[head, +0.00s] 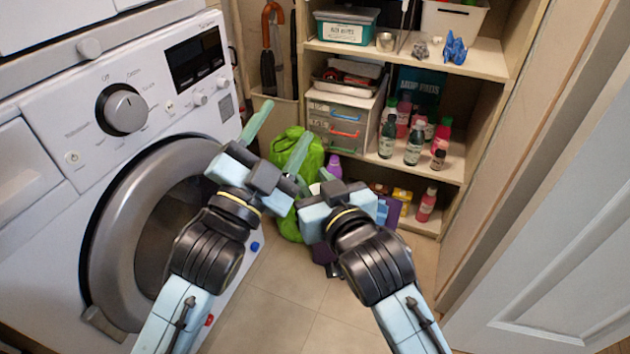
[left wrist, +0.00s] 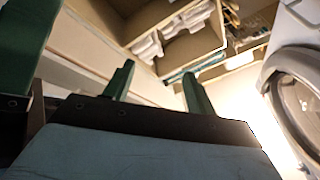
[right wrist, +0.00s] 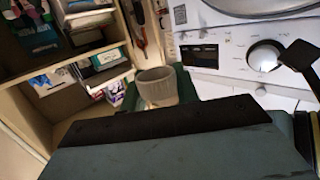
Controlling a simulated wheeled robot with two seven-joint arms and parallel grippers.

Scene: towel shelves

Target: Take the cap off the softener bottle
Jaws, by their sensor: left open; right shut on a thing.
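My right gripper (head: 325,183) is shut on a pale grey, cup-shaped thing (right wrist: 157,86), which looks like a cap. It sits between the green fingers in the right wrist view. In the head view it is mostly hidden. My left gripper (head: 280,138) is open and empty, up and to the left of the right one, with its fingers spread in front of the washer's right edge. Its fingers also show apart in the left wrist view (left wrist: 158,80). A purple bottle-like thing (head: 333,165) shows just beyond the right gripper. I cannot tell which bottle is the softener.
A washing machine (head: 50,215) fills the left. A bright green bag-like thing (head: 287,150) stands behind the grippers. A shelf unit (head: 480,62) with several bottles (head: 414,142) and a drawer box (head: 340,125) stands beyond. A white door (head: 560,240) is at right. Some floor (head: 290,310) is clear.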

